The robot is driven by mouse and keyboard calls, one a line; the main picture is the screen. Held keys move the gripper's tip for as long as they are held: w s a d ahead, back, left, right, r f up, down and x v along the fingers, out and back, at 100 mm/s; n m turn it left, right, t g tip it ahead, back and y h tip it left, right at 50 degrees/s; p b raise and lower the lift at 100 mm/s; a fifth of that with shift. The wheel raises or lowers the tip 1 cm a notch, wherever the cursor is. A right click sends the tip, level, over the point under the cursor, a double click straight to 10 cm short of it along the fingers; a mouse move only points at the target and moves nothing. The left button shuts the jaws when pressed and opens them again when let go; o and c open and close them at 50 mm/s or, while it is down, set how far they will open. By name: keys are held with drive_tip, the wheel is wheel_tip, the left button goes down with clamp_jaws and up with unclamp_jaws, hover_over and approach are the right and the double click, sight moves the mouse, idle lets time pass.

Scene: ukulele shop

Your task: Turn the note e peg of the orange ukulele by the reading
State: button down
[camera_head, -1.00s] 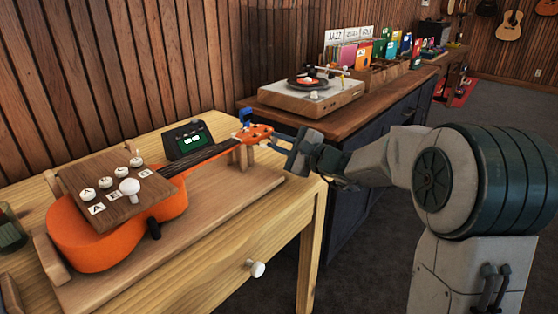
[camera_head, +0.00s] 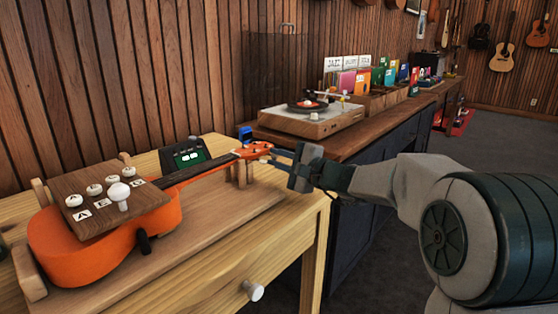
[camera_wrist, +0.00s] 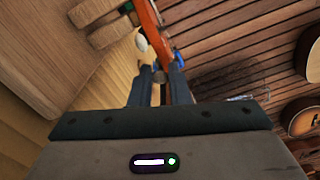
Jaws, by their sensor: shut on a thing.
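The orange ukulele (camera_head: 75,250) lies on a wooden board on the table, its neck pointing to the back right. Its headstock (camera_head: 254,149) carries small pegs, and the neck also shows in the wrist view (camera_wrist: 149,20). My gripper (camera_head: 274,155) reaches the headstock from the right. In the wrist view my gripper (camera_wrist: 159,84) is shut on a small greyish peg (camera_wrist: 159,75) at the headstock's end. A whitish peg (camera_wrist: 142,42) shows beside the neck, outside the fingers. I cannot read which note the held peg has. A dark tuner (camera_head: 188,156) with a green lit screen stands behind the neck; its reading is too small.
A brown block (camera_head: 140,211) with white knobs and letter cards sits over the ukulele's body. A blue clip (camera_head: 245,133) is by the headstock. A turntable (camera_head: 312,118) and record sleeves stand on the cabinet behind. Dark floor is free at the right.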

drive_tip(key=c, duration=1.6)
unclamp_jaws()
drive_tip(key=shift+c, duration=0.2)
drive_tip(key=p+v, duration=0.2)
drive_tip(key=v, duration=1.1)
drive_tip(key=shift+s+d, duration=0.25)
drive_tip(key=shift+s, duration=0.05)
drive_tip(key=shift+r, duration=0.1)
